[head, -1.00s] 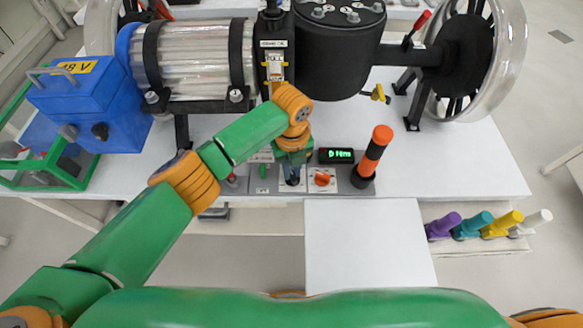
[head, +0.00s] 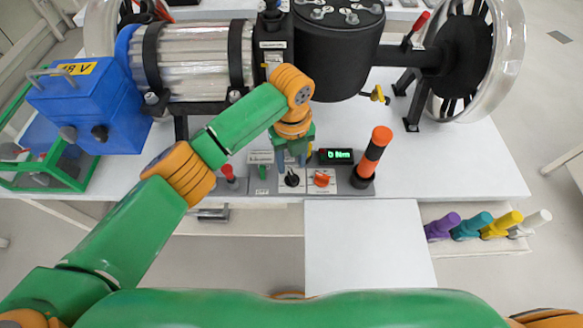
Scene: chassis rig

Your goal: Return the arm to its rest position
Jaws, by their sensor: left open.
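My left arm comes in from the left, green with orange joints. Its gripper (head: 293,158) points down over the back edge of the control panel (head: 230,188). The gripper is open, its fingers partly hidden by the wrist. It is just behind and above a black knob (head: 291,179) on a white plate, and I see no object between the fingers. An orange knob (head: 322,179) sits to the right of the black one. My right gripper is not in view.
A display (head: 336,156) and an orange-black handle (head: 373,152) stand right of the gripper. A black drum (head: 338,55) and a clear cylinder (head: 195,60) rise behind. A blue box (head: 85,105) is at left. A white board (head: 368,245) lies in front, clear.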

